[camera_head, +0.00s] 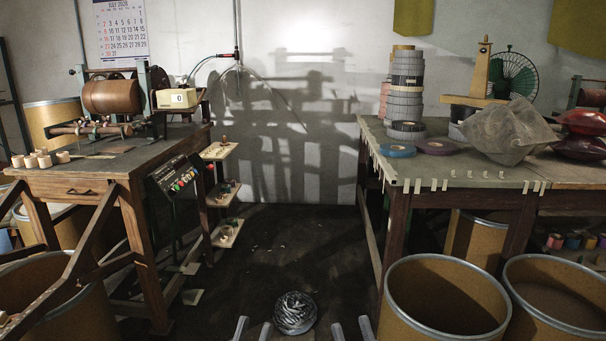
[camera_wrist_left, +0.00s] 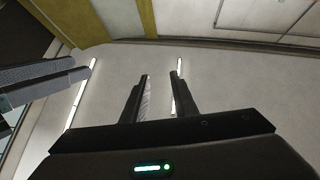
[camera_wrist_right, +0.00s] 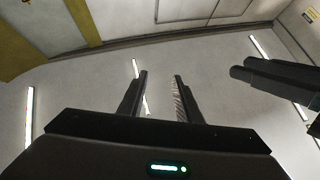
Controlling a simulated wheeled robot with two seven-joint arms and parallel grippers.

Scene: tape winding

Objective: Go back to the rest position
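My left gripper (camera_head: 253,328) shows only its fingertips at the bottom edge of the head view. They stand apart with nothing between them. The left wrist view shows the same two fingers (camera_wrist_left: 160,78) parallel, with an empty gap and wall and ceiling lights behind. My right gripper (camera_head: 352,328) also shows only its fingertips at the bottom edge, a short way right of the left one. Its fingers (camera_wrist_right: 160,77) are apart and empty in the right wrist view. Both grippers are clear of the benches and touch nothing visible.
A wooden bench (camera_head: 98,180) with a winding machine (camera_head: 112,97) stands at left. A table (camera_head: 460,178) with stacked tape rolls (camera_head: 405,82) stands at right. Open drums (camera_head: 443,300) (camera_head: 553,300) stand close at lower right. Dark floor (camera_head: 285,235) between the benches is mostly clear.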

